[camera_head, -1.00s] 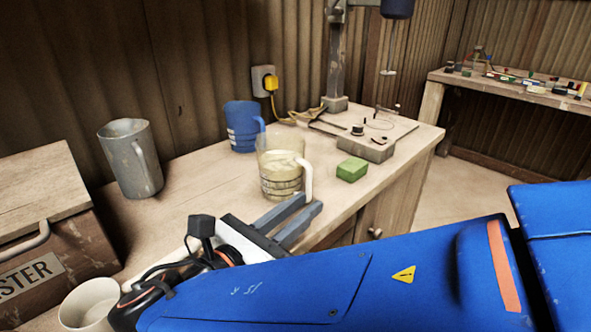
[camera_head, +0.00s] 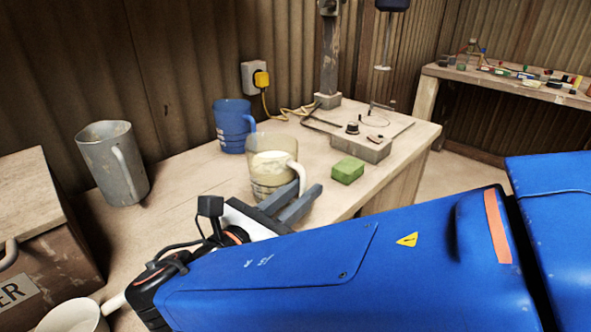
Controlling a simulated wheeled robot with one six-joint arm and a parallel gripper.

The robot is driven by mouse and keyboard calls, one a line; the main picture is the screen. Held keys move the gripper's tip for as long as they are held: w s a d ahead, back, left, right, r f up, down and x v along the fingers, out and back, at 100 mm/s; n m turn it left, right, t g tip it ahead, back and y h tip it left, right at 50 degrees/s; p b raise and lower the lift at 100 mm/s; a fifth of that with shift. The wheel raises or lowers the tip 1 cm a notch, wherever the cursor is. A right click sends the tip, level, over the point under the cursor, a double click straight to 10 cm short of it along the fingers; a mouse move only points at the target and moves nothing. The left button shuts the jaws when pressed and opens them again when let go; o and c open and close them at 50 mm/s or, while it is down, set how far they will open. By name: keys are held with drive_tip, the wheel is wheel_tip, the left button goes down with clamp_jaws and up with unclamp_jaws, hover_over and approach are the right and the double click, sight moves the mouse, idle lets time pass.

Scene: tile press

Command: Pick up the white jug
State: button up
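A pale, see-through jug with a cream-coloured content and a white handle (camera_head: 268,168) stands upright on the bench in mid-picture. A plain opaque white vessel with a handle, a jug or a mug (camera_head: 72,318), is at the bottom left, cut off by the picture edge. My gripper (camera_head: 311,184) is open. Its two grey fingers point toward the back right, their tips in front of the pale jug's lower right, by its handle. They overlap it in the picture; I cannot tell whether they touch or enclose the handle.
A grey metal jug (camera_head: 110,165) and a blue jug (camera_head: 230,127) stand along the wall. A green block (camera_head: 348,171) and a grey control box (camera_head: 365,145) are right of the pale jug. A brown toolbox (camera_head: 45,235) fills the left. Bare bench lies between the grey and pale jugs.

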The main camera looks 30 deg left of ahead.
drive_tip(key=w, duration=0.4)
drive_tip(key=shift+w+d+r, duration=0.15)
drive_tip(key=shift+d+r, duration=0.05)
drive_tip(key=shift+d, duration=0.1)
clamp_jaws()
idle(1.1)
